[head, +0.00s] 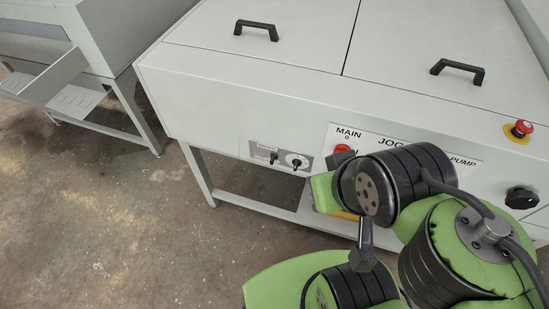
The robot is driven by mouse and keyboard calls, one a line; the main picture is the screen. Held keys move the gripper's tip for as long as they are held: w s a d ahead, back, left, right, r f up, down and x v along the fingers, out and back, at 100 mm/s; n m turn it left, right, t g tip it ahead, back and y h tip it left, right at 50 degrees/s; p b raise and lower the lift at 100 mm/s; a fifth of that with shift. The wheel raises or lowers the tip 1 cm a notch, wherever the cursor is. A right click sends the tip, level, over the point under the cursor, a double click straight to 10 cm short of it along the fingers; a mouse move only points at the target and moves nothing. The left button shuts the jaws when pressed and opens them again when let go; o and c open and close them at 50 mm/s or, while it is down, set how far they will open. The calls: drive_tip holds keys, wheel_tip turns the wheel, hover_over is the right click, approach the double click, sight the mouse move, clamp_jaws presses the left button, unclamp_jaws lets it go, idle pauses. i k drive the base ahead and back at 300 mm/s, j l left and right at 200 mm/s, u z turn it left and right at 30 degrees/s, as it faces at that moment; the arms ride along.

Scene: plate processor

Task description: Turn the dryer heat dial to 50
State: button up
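The grey machine (240,95) has a small grey control panel (262,148) on its front with two small black knobs. One knob (274,158) is on the left; the other (295,165) is on the right, with a round white scale around or beside it. A larger black knob (522,197) sits at the far right of the front. I cannot read which one is the dryer heat dial or its setting. My green and black arm covers the lower right of the head view. My gripper's fingers cannot be made out.
A red emergency button (521,128) on a yellow base is at the right. A label plate (385,142) with MAIN, JOG and PUMP is partly hidden by my arm; a red switch (342,149) shows there. Two lid handles (256,30) (458,71) stand on top.

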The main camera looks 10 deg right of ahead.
sight(296, 162)
drive_tip(key=k+j+u, duration=0.2)
drive_tip(key=u, duration=0.15)
drive_tip(key=k+j+u, duration=0.15)
drive_tip(key=u, duration=0.25)
drive_tip(key=k+j+u, duration=0.1)
drive_tip(key=j+u, duration=0.25)
